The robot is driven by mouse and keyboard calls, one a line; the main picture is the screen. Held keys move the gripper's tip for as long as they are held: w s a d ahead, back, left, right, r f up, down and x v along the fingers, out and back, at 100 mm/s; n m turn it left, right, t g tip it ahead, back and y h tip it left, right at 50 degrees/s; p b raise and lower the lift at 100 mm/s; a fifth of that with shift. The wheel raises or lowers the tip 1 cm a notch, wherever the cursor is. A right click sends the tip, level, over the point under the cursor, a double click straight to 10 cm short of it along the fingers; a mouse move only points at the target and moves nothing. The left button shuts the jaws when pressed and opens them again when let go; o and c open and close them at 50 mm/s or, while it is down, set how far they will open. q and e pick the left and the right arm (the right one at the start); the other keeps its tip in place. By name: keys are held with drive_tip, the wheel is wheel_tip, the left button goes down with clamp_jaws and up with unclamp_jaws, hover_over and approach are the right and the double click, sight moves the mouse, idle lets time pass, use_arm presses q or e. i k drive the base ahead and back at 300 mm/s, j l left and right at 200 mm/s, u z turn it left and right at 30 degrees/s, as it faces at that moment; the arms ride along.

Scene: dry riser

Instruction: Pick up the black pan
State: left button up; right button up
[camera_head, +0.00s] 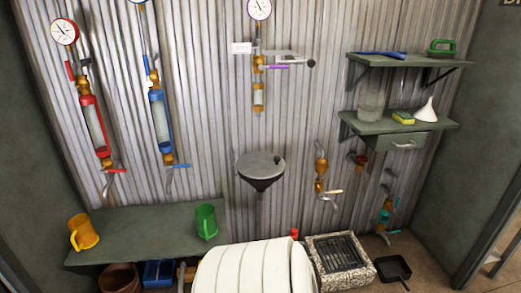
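The black pan (393,268) lies on the floor at the lower right of the head view, to the right of a speckled stone drain box with a grate (340,262). It is a shallow, squarish dark pan, and a thin handle seems to extend from it toward the bottom of the picture. Nothing covers it. Neither my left gripper nor my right gripper shows in this view.
A large white ribbed rounded shape (250,270) fills the bottom middle. A green bench (150,222) holds a yellow mug (84,232) and a green mug (206,221). Wall shelves (405,123) and pipes with valves stand above. Bare floor (425,262) shows right of the pan.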

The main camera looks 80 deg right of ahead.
sight(392, 269)
drive_tip(key=k+z, duration=0.1)
drive_tip(key=z, duration=3.8)
drive_tip(key=i+z, duration=0.1)
